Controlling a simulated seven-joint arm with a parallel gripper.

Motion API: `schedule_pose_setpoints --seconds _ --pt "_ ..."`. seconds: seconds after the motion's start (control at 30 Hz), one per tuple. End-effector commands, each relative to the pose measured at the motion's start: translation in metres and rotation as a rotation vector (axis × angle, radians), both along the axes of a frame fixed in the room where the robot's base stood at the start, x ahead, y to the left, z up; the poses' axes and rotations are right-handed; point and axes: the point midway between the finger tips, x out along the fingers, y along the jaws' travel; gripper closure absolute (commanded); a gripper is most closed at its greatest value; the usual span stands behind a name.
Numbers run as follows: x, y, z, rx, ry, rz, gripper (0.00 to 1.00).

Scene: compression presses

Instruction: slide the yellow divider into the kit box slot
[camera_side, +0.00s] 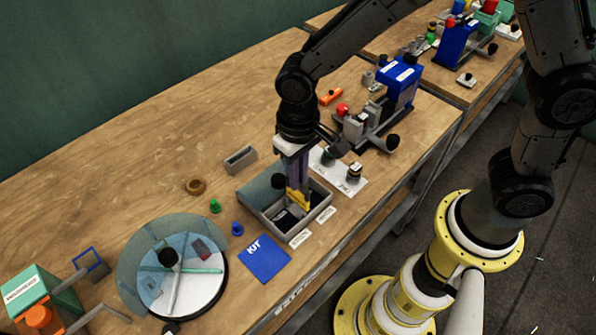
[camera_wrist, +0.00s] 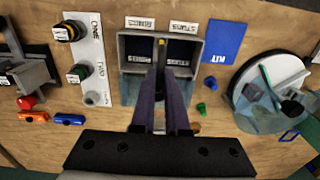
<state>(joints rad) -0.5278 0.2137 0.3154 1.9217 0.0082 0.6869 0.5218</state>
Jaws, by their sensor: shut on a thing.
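The grey kit box (camera_side: 328,208) stands near the table's front edge; it also shows in the wrist view (camera_wrist: 122,47). It has a dark labelled pad on either side of its middle. My gripper (camera_side: 296,188) points down over the box, shut on the yellow divider (camera_side: 301,202). In the wrist view the divider (camera_wrist: 162,42) shows as a narrow yellow piece beyond my fingertips (camera_wrist: 161,72), in line with the box's middle. The slot and the divider's lower edge are hidden, so I cannot tell how deep it sits.
A blue KIT card (camera_side: 264,258), green peg (camera_side: 215,206) and blue peg (camera_side: 237,229) lie left of the box. A white plate with knobs (camera_side: 350,186) and a blue press (camera_side: 400,80) are to its right. A round clear-covered dial (camera_side: 135,262) stands at lower left.

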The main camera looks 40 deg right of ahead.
Motion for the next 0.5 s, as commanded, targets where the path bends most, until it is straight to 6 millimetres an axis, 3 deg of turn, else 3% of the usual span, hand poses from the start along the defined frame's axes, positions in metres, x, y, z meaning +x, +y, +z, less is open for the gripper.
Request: schedule_pose_setpoints --seconds 0.5 --pt "0.0 0.0 -0.012 0.0 0.001 0.0 1.0"
